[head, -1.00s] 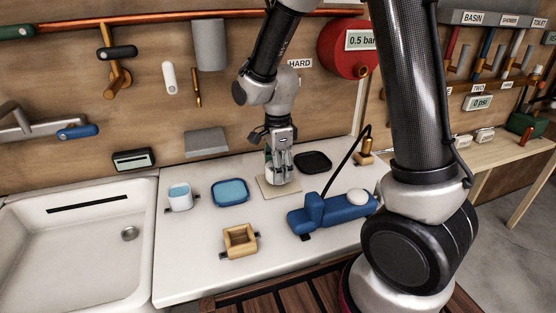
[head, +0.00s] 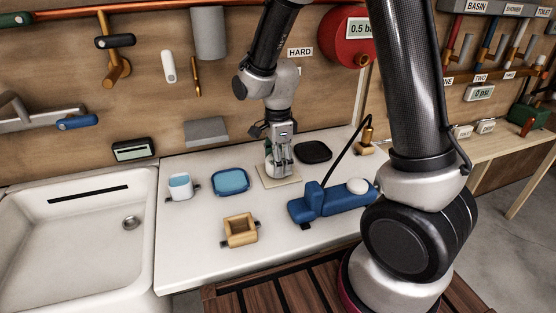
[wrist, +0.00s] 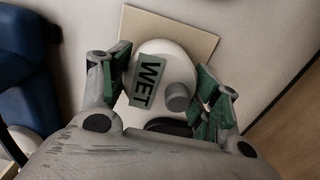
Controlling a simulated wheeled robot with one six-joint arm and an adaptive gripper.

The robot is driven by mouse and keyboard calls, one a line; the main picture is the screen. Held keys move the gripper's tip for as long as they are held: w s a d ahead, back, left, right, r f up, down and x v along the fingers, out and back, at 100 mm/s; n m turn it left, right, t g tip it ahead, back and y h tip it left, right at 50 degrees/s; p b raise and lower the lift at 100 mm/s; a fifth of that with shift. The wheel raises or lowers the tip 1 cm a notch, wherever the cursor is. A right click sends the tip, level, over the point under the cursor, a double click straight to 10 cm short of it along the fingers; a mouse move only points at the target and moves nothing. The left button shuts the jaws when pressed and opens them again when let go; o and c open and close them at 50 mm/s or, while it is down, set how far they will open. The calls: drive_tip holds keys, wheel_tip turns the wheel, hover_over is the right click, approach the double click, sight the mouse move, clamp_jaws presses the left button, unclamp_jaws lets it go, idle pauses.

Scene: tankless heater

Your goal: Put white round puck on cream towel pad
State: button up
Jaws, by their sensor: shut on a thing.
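The white round puck (wrist: 157,60) is between my fingers in the wrist view. It has a green "WET" label and a grey round knob. My gripper (head: 279,172) is shut on it, with one finger at each side of the puck in the wrist view (wrist: 160,88). The cream towel pad (head: 290,181) lies flat on the white counter under my gripper. It also shows behind the puck in the wrist view (wrist: 200,38). My fingers hide most of the puck in the head view. I cannot tell whether the puck touches the pad.
A blue tool (head: 325,202) with a white round end lies just right of the pad. A black tray (head: 314,151) is behind, and a blue tray (head: 230,181) is left.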

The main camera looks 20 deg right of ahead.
drive_tip(key=shift+f, duration=0.15)
drive_tip(key=o, duration=1.2)
drive_tip(key=shift+o, duration=0.2)
wheel_tip(320, 180, up, 12)
